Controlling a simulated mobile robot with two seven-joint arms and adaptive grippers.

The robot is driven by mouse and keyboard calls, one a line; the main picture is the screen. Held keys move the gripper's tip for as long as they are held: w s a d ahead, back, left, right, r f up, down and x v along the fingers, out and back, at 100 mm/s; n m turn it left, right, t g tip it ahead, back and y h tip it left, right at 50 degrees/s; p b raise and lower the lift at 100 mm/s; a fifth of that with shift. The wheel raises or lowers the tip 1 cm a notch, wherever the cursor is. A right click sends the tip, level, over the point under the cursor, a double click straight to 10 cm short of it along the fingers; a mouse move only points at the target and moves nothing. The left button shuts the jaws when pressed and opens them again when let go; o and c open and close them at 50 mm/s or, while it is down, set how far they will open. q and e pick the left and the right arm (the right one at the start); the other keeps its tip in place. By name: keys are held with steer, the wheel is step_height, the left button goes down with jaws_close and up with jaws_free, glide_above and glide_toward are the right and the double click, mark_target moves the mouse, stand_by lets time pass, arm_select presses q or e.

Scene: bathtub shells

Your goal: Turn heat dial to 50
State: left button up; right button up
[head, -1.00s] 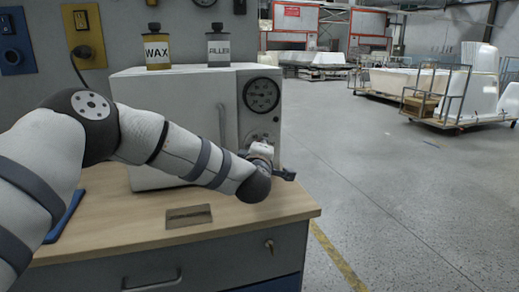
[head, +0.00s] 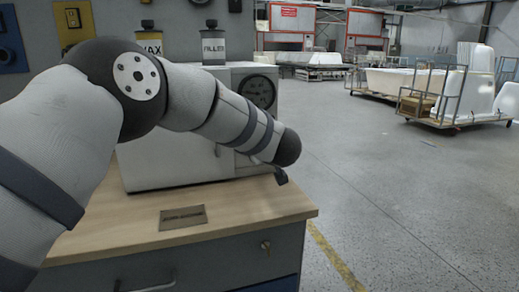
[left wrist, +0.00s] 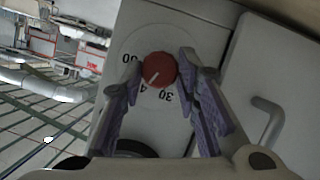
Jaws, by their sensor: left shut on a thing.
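The red heat dial (left wrist: 160,69) shows in the left wrist view on a pale round scale on the oven's front panel. Its white pointer line points to the lower left of the picture, near a partly hidden number that starts with 4. A 30 reads upside down below the dial. My left gripper (left wrist: 157,73) is shut on the dial, one finger on each side. In the head view the white oven (head: 165,165) stands on the bench, and my left arm hides the dial and most of the gripper. My right gripper is in neither view.
A black round gauge (head: 258,92) is on the oven front. WAX (head: 148,41) and FILLER (head: 213,47) cans stand on top. A grey handle (left wrist: 268,122) is beside the gripper. A plate (head: 183,217) lies on the wooden bench top (head: 240,208).

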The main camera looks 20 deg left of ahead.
arm_select(q)
steer(key=m, duration=0.1)
steer(key=m+g+y+b, duration=0.1)
steer(key=shift+w+d+f+m, duration=0.15)
steer(key=shift+w+f+m, duration=0.05)
steer(key=shift+m, duration=0.1)
steer(key=shift+d+m+g+y+b, duration=0.15)
steer(key=shift+m+g+y+b, duration=0.45)
steer(key=shift+m+y, duration=0.5)
steer(key=m+y+b, duration=0.1)
steer(key=m, duration=0.1)
steer(key=shift+w+d+f+m, duration=0.1)
steer(key=shift+m, duration=0.2)
steer(key=shift+m+g+y+b, duration=0.3)
steer(key=shift+m+y+b, duration=0.45)
steer(key=shift+m, duration=0.25)
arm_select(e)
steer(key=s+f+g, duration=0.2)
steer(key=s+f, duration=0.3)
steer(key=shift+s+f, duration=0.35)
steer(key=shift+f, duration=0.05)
arm_select(q)
steer(key=o, duration=1.2)
steer(key=shift+c, duration=0.2)
steer(key=shift+d+r, duration=0.1)
steer(key=shift+r, duration=0.1)
